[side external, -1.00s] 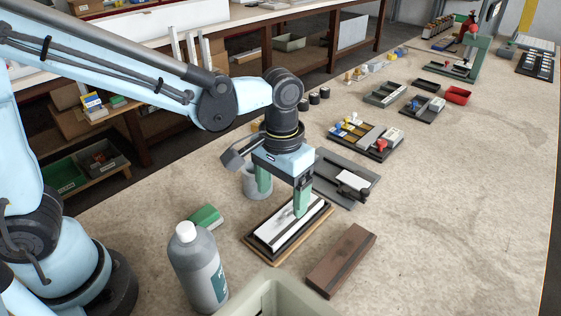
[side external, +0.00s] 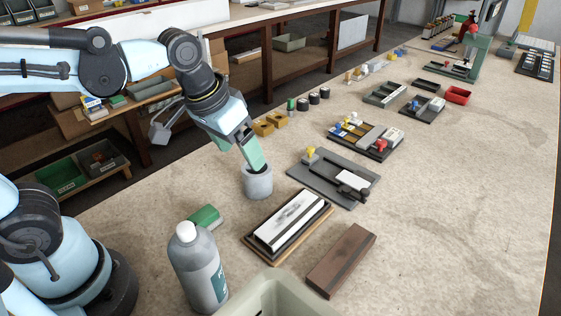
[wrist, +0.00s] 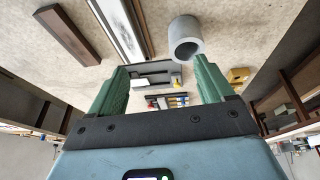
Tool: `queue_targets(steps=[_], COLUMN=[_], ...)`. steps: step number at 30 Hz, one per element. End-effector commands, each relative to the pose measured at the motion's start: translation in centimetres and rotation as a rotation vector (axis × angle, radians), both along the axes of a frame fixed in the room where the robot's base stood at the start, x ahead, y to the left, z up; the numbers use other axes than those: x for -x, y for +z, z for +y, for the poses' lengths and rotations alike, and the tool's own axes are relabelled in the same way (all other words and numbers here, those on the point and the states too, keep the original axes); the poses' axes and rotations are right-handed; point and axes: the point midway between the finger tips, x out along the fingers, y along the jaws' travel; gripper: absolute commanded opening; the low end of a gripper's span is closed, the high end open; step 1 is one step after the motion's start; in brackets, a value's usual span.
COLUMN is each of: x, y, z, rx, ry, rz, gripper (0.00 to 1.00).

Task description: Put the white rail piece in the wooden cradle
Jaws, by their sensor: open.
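A long white piece (side external: 290,221) with a grey smudge along its top, taken as the white rail piece, lies flat in a dark base with a tan wooden edge (side external: 278,262), taken as the cradle. In the wrist view the white piece (wrist: 118,28) shows at the top, partly cut off. My gripper (side external: 243,157) is tilted and raised away from it, to its upper left in the side view, with one finger overlapping the grey cup. In the wrist view my gripper (wrist: 160,70) has its green fingers wide apart with nothing between them.
The grey cup (side external: 257,184) stands close below my gripper; contact is unclear. A brown block (side external: 341,260) lies right of the cradle, and a grey bottle (side external: 198,268) stands left. A grey tray (side external: 325,183) lies behind. The right side of the bench is clear.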

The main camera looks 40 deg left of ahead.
Motion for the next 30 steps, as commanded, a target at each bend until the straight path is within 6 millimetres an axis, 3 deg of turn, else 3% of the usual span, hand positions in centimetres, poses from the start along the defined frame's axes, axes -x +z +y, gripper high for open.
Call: queue_targets(steps=[3,9,30], x=[1.2,2.2,2.4], y=[-0.6,-1.4,-1.6], z=[2.6,4.9,5.4], rx=[-0.013,-0.046,-0.057], ry=[0.013,0.018,0.018], rz=[-0.117,-0.243,-0.275], gripper=[0.81,0.81,0.81])
